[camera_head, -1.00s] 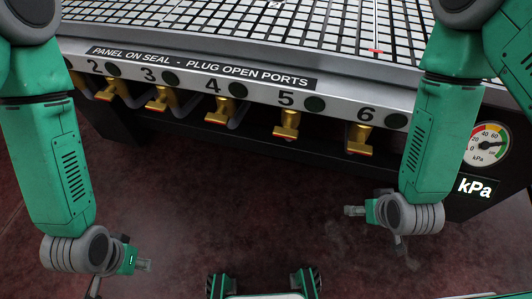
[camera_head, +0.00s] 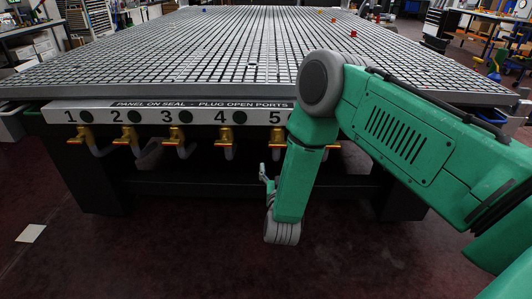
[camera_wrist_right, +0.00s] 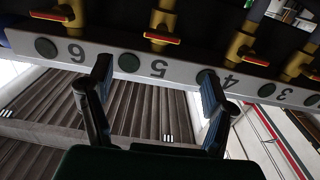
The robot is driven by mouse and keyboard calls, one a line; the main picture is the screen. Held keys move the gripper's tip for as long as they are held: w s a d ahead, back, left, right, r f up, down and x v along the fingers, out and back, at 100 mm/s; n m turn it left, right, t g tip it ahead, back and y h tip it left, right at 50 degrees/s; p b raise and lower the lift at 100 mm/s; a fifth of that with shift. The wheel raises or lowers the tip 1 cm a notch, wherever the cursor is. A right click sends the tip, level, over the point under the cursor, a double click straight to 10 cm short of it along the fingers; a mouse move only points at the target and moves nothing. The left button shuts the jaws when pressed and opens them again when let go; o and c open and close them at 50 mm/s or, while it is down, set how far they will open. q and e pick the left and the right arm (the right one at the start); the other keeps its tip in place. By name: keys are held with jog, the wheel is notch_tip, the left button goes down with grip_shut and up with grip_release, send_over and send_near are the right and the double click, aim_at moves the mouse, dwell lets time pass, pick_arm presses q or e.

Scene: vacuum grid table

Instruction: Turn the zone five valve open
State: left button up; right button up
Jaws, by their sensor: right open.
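My left gripper is out of view.
The zone four valve (camera_head: 226,141) and the zone three valve (camera_head: 180,139) stand left along the panel (camera_head: 100,103). The zone six valve (camera_wrist_right: 65,14) is close on the other side. The grid table (camera_head: 200,50) spreads above.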

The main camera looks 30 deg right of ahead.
aim_at(276, 146)
jog(key=b+x, duration=0.1)
jog(key=x, duration=0.2)
jog(key=b+x, duration=0.1)
jog(key=x, duration=0.3)
jog(key=a+b+x, duration=0.1)
jog(key=x, duration=0.2)
jog(key=shift+w+r, duration=0.15)
jog(key=shift+w, duration=0.45)
jog(key=d, duration=0.1)
jog(key=w+d, duration=0.1)
jog(key=shift+w+d+f, duration=0.25)
jog(key=shift+w+d, duration=0.05)
jog(key=shift+d, duration=0.05)
jog(key=shift+d+f, duration=0.1)
jog(key=shift+d, duration=0.2)
jog(key=shift+a, duration=0.2)
jog(key=shift+w+a+r, duration=0.1)
jog(key=shift+a+r, duration=0.1)
jog(key=shift+a, duration=0.1)
jog(key=c, duration=0.4)
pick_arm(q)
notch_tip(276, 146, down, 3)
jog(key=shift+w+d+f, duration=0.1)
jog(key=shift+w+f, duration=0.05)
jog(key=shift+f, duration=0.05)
pick_arm(e)
jog(key=shift+a+r, duration=0.1)
jog(key=shift+a, duration=0.15)
jog(key=c, duration=0.8)
